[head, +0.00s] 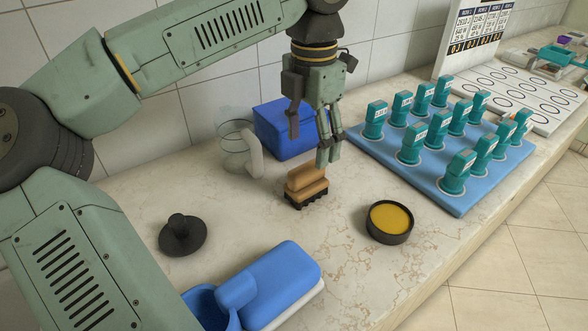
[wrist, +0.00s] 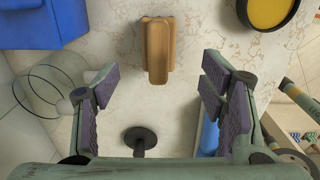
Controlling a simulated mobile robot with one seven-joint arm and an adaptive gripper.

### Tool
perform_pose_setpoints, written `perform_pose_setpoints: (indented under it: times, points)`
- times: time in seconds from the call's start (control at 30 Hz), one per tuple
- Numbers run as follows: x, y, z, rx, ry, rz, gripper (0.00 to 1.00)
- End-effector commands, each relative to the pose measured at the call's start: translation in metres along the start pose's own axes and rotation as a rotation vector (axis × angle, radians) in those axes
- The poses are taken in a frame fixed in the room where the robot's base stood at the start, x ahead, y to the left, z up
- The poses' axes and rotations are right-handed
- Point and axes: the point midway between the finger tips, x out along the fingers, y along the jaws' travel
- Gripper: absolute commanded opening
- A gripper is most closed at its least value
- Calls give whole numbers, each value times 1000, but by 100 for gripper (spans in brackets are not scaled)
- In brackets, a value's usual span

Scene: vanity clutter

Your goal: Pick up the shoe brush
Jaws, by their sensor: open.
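The shoe brush (head: 307,187) has a tan wooden handle and dark bristles. It stands bristles down on the marble counter, near the middle of the head view. In the wrist view the brush (wrist: 158,50) lies at the upper middle, beyond the fingertips. My gripper (head: 312,140) is open and empty, pointing down above and slightly behind the brush. The fingers do not touch the brush.
A round tin of yellow polish (head: 390,220) is right of the brush. A blue box (head: 282,130) and clear glass mug (head: 236,150) stand behind. A black knobbed disc (head: 182,236) and blue containers (head: 270,283) are in front. A blue tray (head: 455,203) holds several teal bottles.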

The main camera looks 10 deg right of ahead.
Motion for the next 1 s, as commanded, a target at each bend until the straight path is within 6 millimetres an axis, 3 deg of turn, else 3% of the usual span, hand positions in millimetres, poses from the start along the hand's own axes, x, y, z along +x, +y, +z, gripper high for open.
perform_pose_setpoints:
  times: [0.23,0.53,0.73,1.0]
  points:
    - [38,0,-1,-1,2,-3,65]
    - [63,2,-2,1,1,-4,65]
    - [94,4,-2,1,1,-4,65]
    - [105,4,-2,0,-1,-1,65]
